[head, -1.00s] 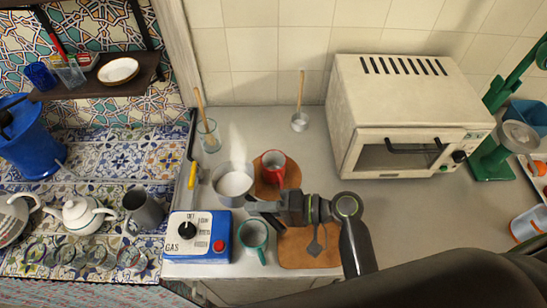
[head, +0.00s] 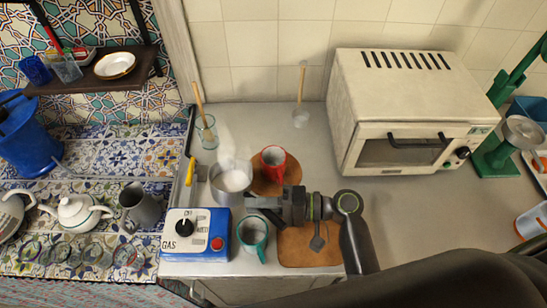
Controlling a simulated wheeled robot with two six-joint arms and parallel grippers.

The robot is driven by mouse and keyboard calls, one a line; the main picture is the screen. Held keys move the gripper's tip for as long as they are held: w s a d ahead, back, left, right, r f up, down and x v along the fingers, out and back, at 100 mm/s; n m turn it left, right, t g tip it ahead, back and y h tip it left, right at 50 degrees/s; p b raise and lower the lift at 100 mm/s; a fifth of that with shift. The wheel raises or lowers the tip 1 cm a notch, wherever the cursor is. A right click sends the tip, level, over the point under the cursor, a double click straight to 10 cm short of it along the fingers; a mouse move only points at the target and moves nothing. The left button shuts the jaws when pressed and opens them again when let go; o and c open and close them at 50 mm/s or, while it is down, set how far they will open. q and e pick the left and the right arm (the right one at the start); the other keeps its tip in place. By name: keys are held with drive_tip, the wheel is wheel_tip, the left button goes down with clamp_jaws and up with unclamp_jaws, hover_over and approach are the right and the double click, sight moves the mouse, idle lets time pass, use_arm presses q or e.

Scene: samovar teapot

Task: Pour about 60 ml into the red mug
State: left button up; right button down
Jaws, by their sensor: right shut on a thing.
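The red mug (head: 280,169) stands upright on a round wooden board, just right of a grey metal pot (head: 221,189). The pot holds white liquid (head: 235,180), with faint steam above it. The pot appears slightly tilted toward the red mug, its rim close to the mug's left side. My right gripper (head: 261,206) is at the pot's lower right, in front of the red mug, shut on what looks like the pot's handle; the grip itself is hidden. The mug's inside is only partly seen, and I cannot tell its level. My left gripper is not in view.
A teal mug (head: 252,243) stands just below my right gripper, beside the blue gas stove box (head: 196,235). A wooden cutting board (head: 300,252) lies below my right arm. A glass (head: 206,138) stands behind the pot. A cream oven (head: 400,115) stands to the right.

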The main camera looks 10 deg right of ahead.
drive_tip(key=w+d+m+y+b, duration=0.1)
drive_tip(key=d+m+y+b, duration=0.1)
drive_tip(key=w+d+m+t+y, duration=0.1)
drive_tip(key=d+m, duration=0.1)
drive_tip(key=shift+w+d+f+b, duration=0.1)
drive_tip(key=shift+w+b, duration=0.2)
drive_tip(key=shift+b, duration=0.1)
drive_tip(key=shift+w+d+t, duration=0.1)
drive_tip(key=shift+d+t, duration=0.1)
drive_tip(key=shift+t, duration=0.1)
drive_tip(key=shift+w+d+r+m+t+y, duration=0.2)
drive_tip(key=shift+d+r+m+t+y, duration=0.1)
drive_tip(key=shift+m, duration=0.3)
drive_tip(key=shift+w+d+r+m+t+y, duration=0.2)
drive_tip(key=shift+m+t, duration=0.1)
drive_tip(key=shift+m, duration=0.3)
drive_tip(key=shift+w+d+r+m+t+y+p, duration=0.15)
drive_tip(key=shift+d+r+m+t+p, duration=0.1)
drive_tip(key=shift+m+t+p, duration=0.3)
drive_tip(key=shift+d+r+m+t+y+p, duration=0.15)
drive_tip(key=shift+r+m+t+p, duration=0.15)
drive_tip(key=shift+m, duration=0.45)
idle(1.3)
drive_tip(key=s+a+f+n+g+h, duration=0.2)
drive_tip(key=s+a+n+g+h, duration=0.1)
drive_tip(key=n, duration=0.4)
drive_tip(key=shift+a+n+g+h, duration=0.4)
drive_tip(key=shift+a+g, duration=0.25)
drive_tip(key=shift+a, duration=0.45)
